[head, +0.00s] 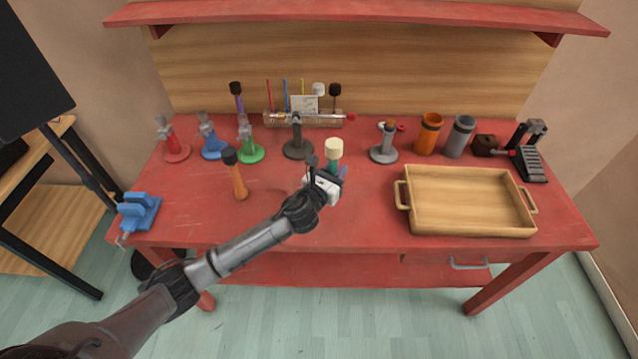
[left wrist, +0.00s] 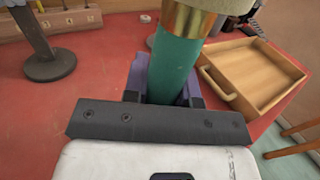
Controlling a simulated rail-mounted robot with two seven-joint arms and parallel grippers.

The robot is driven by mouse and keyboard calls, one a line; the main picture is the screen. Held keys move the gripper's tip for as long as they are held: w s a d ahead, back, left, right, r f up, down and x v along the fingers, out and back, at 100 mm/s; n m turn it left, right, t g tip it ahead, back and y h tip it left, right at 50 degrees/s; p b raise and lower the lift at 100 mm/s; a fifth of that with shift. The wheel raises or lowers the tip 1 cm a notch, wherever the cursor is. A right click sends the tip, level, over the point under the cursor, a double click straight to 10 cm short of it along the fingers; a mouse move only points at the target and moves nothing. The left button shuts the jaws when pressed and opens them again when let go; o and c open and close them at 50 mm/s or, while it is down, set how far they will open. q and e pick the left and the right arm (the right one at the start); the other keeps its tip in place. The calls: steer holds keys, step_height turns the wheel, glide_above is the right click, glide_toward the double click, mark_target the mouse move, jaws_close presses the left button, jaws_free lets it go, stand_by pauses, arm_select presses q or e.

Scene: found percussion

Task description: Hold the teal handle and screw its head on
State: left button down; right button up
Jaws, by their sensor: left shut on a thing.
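The teal handle (head: 334,166) stands about upright in my left gripper (head: 328,177), over the middle of the red table. A cream head (head: 334,146) sits at its top end. In the left wrist view the teal handle (left wrist: 174,62) rises between the jaws, with a gold collar (left wrist: 186,19) between it and the cream head (left wrist: 224,4). The left gripper is shut on the handle, below the collar. The handle's lower end is hidden by the gripper. I cannot tell how tightly the head is seated. My right gripper is not in view.
A wooden tray (head: 402,213) lies to the right. An orange-handled mallet (head: 238,180) stands to the left, near a blue clamp (head: 139,209). Several stands, including a dark one (head: 297,146), line the back before a wooden rack (head: 285,121). The front middle of the table is clear.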

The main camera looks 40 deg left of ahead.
arm_select(q)
steer(key=w+a+f+b, duration=0.1)
steer(key=a+f, duration=0.2)
steer(key=a, duration=0.3)
steer(key=shift+f, duration=0.4)
steer(key=shift+a, duration=0.1)
step_height(320, 180, down, 4)
steer(key=shift+r+b, duration=0.25)
steer(key=shift+b, duration=0.85)
steer(key=shift+f, duration=0.3)
